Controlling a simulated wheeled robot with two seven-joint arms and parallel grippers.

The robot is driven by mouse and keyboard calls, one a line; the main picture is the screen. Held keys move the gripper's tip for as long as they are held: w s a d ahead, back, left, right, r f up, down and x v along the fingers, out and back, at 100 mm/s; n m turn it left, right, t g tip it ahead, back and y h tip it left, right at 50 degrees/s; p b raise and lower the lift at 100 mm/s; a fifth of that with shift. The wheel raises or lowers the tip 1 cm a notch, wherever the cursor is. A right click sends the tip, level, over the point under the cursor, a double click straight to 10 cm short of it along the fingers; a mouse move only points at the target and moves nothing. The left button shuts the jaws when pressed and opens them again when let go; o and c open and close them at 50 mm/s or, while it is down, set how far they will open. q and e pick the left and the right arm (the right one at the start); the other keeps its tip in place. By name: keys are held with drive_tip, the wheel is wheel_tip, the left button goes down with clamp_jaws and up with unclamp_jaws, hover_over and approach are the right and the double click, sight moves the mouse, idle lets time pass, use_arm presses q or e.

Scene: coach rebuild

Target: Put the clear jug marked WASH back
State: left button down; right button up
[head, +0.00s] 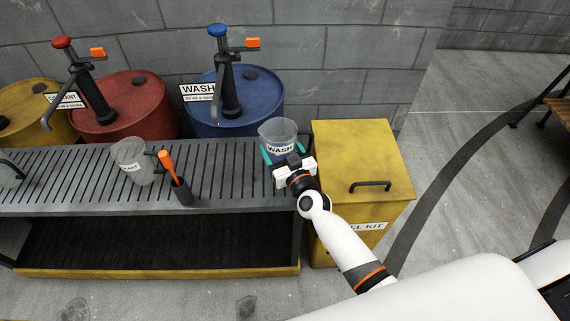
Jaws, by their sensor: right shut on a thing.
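The clear jug marked WASH (278,131) is upright at the right end of the slatted grey bench (225,150), with its label facing me. My right gripper (281,157) is shut on the jug, its teal fingers on either side of it. I cannot tell whether the jug's base touches the slats, as the gripper hides it. The blue drum (265,95) with a blue-topped hand pump (228,80) and a WASH sign (198,90) stands behind the bench, left of the jug. My left gripper is not in view.
Another clear jug (131,153) and an orange-handled tool in a dark holder (181,190) stand on the bench. A red drum (130,95) and a yellow drum (35,105) stand behind. A yellow kit box (360,150) adjoins the bench's right end.

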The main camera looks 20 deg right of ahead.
drive_tip(key=shift+f+b, duration=0.95)
drive_tip(key=shift+f, duration=1.3)
drive_tip(key=shift+f, duration=0.1)
drive_tip(key=o, duration=1.3)
drive_tip(key=shift+f, duration=0.1)
drive_tip(key=shift+c, duration=0.2)
drive_tip(key=shift+s, duration=0.25)
drive_tip(key=s, duration=0.7)
drive_tip(key=s+d, duration=0.1)
drive_tip(key=s, duration=0.2)
drive_tip(key=shift+s+p, duration=0.3)
drive_tip(key=shift+p, duration=0.05)
drive_tip(key=shift+s+d, duration=0.1)
drive_tip(key=shift+s, duration=0.4)
